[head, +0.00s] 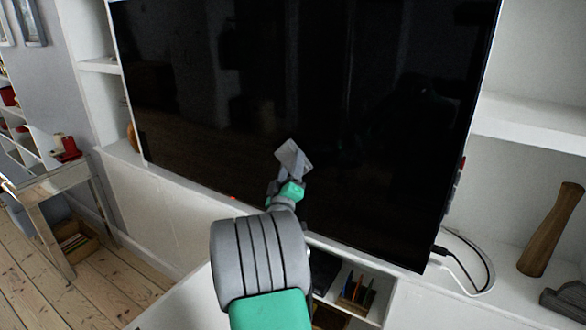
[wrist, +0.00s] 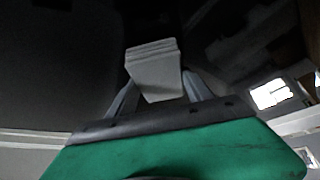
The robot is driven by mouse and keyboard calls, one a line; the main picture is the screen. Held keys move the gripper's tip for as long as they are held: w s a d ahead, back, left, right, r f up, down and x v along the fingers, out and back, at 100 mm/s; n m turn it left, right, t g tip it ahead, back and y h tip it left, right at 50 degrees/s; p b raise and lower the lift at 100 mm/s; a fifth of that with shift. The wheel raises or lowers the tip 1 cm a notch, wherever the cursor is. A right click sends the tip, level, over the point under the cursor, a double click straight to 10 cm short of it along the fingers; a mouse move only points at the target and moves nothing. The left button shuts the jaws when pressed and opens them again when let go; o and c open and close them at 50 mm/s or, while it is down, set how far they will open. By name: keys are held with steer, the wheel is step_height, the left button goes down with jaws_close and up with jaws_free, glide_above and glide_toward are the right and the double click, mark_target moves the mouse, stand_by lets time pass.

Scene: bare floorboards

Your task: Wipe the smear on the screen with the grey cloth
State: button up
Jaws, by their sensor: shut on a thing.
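The screen (head: 380,110) is a large black panel standing on a white cabinet, and it fills most of the head view. Its dark surface also fills the upper part of the wrist view (wrist: 60,60). My gripper (head: 288,178) is in front of the lower middle of the screen. It is shut on the grey cloth (head: 294,158), which sticks up from the fingers. In the wrist view the cloth (wrist: 154,68) looks like a folded grey pad between the fingers. I cannot tell whether the cloth touches the screen. I cannot make out a smear in either view.
White shelves flank the screen. A wooden mallet-like object (head: 552,230) stands on the right shelf, near cables (head: 470,268). An open compartment (head: 350,290) with small items lies below the screen. A small table (head: 50,185) stands at the left on floorboards.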

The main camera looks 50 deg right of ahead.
steer(key=a+b, duration=0.4)
steer(key=a, duration=0.1)
steer(key=shift+s+a, duration=0.15)
steer(key=shift+a, duration=0.25)
steer(key=a+b, duration=0.2)
steer(key=a, duration=0.1)
steer(key=shift+s, duration=0.1)
steer(key=shift+f, duration=0.1)
